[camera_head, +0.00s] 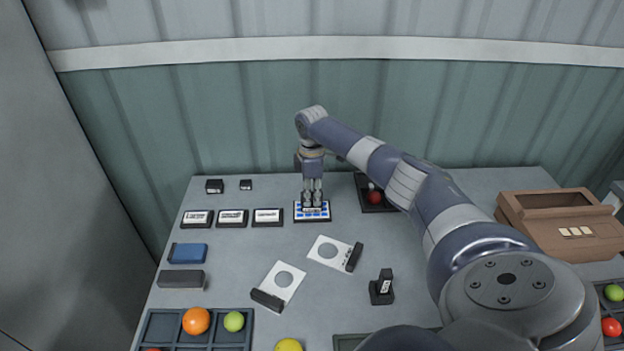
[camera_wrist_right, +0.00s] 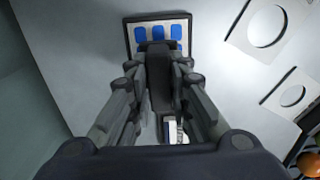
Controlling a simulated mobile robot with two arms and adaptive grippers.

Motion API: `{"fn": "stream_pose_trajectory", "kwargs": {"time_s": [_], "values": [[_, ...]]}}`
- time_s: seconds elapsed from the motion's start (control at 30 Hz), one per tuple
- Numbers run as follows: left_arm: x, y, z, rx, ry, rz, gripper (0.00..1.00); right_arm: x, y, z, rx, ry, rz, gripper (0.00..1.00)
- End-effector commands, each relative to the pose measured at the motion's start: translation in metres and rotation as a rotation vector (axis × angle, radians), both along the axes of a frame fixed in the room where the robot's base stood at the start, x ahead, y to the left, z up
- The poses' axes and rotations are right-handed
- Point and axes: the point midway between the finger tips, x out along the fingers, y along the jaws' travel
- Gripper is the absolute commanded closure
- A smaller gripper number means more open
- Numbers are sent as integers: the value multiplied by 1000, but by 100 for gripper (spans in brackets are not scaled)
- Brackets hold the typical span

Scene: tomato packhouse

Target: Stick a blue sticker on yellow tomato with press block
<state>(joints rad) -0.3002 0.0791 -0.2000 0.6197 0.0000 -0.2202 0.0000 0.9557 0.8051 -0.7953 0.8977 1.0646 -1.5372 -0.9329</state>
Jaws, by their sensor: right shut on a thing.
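The blue sticker sheet (camera_head: 328,216), a dark-edged pad with rows of blue stickers, lies at the back middle of the table. It also shows in the wrist view (camera_wrist_right: 130,43). My right gripper (camera_head: 312,200) points down over it. Its fingers are shut on a dark block (camera_wrist_right: 159,82), seemingly the press block, whose far end overlaps the sheet in the wrist view. I cannot tell whether it touches the stickers. The yellow tomato (camera_head: 288,345) is at the bottom edge of the head view, partly cut off. My left gripper is not in view.
Labelled boxes (camera_head: 232,218) stand left of the sheet. A dark stand (camera_head: 363,184) with a red tomato (camera_head: 375,197) is right of it. White holed plates (camera_head: 329,253) and a black labelled block (camera_head: 382,288) lie in front. A brown box (camera_head: 550,225) stands right; a tomato tray (camera_head: 160,328) is front left.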

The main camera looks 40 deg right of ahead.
Motion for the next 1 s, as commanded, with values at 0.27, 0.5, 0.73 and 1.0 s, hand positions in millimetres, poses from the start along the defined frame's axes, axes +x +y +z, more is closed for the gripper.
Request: {"fn": "stream_pose_trajectory", "kwargs": {"time_s": [0.27,0.5,0.73,1.0], "values": [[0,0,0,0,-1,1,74,0,0,1,0,0,0,99],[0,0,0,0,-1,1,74,0,0,0,0,0,0,99],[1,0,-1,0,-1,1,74,0,0,-2,1,-1,0,99],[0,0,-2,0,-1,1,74,0,0,-6,1,-1,0,99]]}}
